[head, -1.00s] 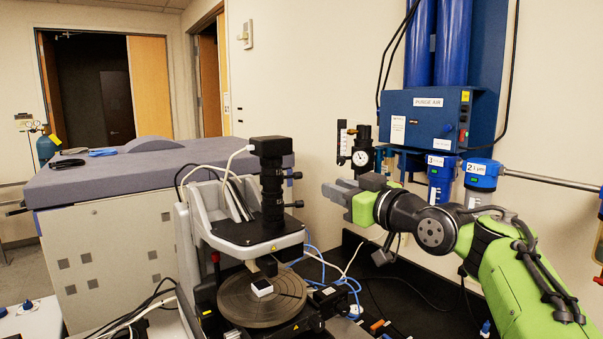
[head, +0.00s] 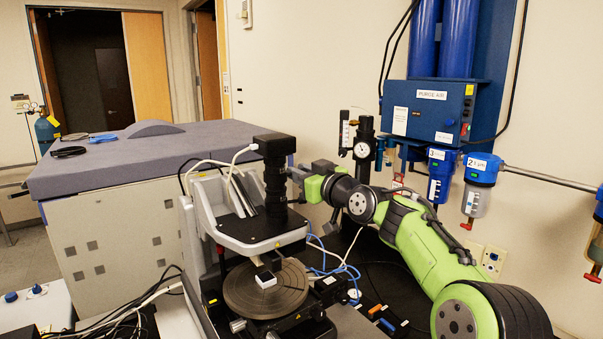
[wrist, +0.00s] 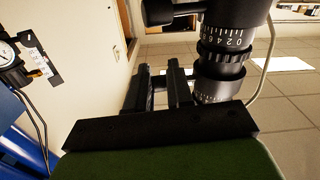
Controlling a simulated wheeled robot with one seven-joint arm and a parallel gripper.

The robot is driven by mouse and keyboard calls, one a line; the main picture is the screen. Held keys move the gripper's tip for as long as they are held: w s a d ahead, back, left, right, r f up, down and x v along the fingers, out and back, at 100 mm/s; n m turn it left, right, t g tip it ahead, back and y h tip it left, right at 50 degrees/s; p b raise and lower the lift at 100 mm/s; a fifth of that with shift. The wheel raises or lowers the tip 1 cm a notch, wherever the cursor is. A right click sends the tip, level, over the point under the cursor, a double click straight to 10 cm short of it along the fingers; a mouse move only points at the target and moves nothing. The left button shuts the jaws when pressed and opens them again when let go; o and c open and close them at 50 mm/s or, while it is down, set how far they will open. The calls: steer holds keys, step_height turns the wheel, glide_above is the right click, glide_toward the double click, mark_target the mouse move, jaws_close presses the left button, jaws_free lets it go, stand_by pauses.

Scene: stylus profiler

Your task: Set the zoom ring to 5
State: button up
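The black zoom tube (head: 275,185) stands upright on the profiler's head plate. In the wrist view, it shows a ribbed ring (wrist: 222,60) with a white number scale (wrist: 228,38) above it, reading 0, 2, 4 and up. A second fine scale (wrist: 215,96) lies below. The index mark and current setting are too small to tell. My gripper (head: 293,173) is just right of the tube in the head view. In the wrist view, my gripper (wrist: 160,67) is open and empty, both fingers left of the tube, not around it.
A dark side knob (wrist: 158,12) sticks out from the tube near the fingers. A white cable (head: 240,155) runs from the tube's top. The round stage (head: 245,295) with a small white-topped sample (head: 266,280) lies below. A gauge (head: 362,150) and blue filters stand right.

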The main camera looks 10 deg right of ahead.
steer(key=shift+f, duration=0.1)
jaws_close()
steer(key=h+b, duration=0.1)
steer(key=m+b, duration=0.1)
steer(key=b, duration=0.1)
steer(key=shift+s+f+t+h, duration=0.15)
steer(key=shift+s+t+h, duration=0.15)
steer(key=shift+s+h, duration=0.1)
steer(key=shift+s+a+m+t+h+b, duration=0.1)
steer(key=shift+s+m+t+h+b, duration=0.25)
steer(key=shift+m+h+b, duration=0.55)
steer(key=shift+s+a+m+h+b, duration=0.1)
steer(key=shift+s+m+h, duration=0.25)
steer(key=shift+m+h, duration=0.6)
steer(key=shift+s+m+h+b, duration=0.15)
steer(key=shift+s+m+h, duration=0.3)
steer(key=shift+h, duration=1)
steer(key=shift+s+a+m+h+b, duration=0.1)
steer(key=shift+s+m+h, duration=0.2)
steer(key=shift+m+h, duration=0.65)
steer(key=shift+d+h, duration=0.1)
steer(key=shift+h, duration=0.25)
steer(key=shift+o, duration=2.4)
jaws_free()
